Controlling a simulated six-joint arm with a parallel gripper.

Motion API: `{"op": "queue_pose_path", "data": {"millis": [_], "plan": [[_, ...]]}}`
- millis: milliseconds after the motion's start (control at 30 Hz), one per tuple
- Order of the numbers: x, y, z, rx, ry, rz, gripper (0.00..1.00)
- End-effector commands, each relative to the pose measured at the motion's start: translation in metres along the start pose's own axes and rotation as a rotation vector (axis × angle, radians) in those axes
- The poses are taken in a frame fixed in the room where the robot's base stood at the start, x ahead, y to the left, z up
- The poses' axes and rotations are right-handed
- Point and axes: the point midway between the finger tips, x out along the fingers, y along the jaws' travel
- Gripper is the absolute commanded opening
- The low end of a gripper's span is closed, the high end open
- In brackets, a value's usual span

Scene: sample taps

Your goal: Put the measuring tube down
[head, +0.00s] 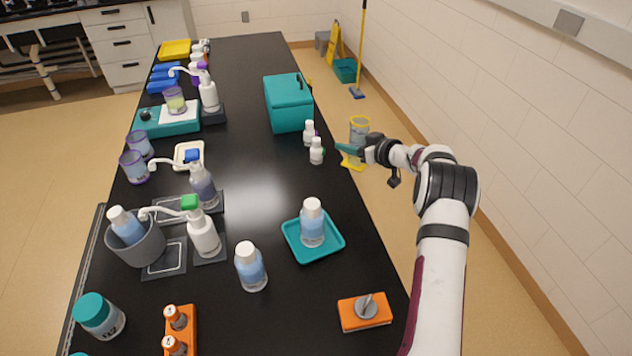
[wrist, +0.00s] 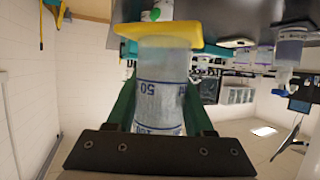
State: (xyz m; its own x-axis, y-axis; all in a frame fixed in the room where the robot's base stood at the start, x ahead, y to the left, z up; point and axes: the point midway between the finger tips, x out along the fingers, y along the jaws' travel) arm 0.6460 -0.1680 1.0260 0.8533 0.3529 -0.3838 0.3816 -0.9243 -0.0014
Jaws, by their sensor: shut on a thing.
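The measuring tube (head: 360,128) is a clear cylinder with a yellow base, seen at the right side of the black bench in the head view. My gripper (head: 350,149) is shut on it, with its green fingers on either side of the tube. In the wrist view the tube (wrist: 160,82) fills the middle between the fingers, with blue markings including "50" and the yellow base (wrist: 158,38) at the top of the picture. In the head view the tube appears upright, just beyond the bench's right edge. Whether the base touches anything is unclear.
The black bench (head: 262,185) has a clear middle. Two small white-capped bottles (head: 316,152) stand near the tube, with a teal box (head: 289,102) behind them. A teal tray (head: 330,250) with a bottle (head: 312,224) and an orange block (head: 365,318) sit nearer.

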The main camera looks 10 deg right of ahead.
Motion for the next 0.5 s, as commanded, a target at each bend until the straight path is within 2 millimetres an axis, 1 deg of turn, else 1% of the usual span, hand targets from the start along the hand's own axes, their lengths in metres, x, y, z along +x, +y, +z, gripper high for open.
{"op": "queue_pose_path", "data": {"millis": [67,133,300,400,500], "plan": [[0.011,-0.005,0.007,-0.001,-0.001,-0.003,0.0],[0.029,-0.015,0.012,-0.002,-0.001,-0.005,0.0],[0.084,-0.043,0.024,-0.003,-0.001,-0.005,0.0],[0.107,-0.053,0.028,-0.003,0.001,-0.003,0.0],[0.119,-0.059,0.031,-0.002,0.0,-0.001,0.0]]}}
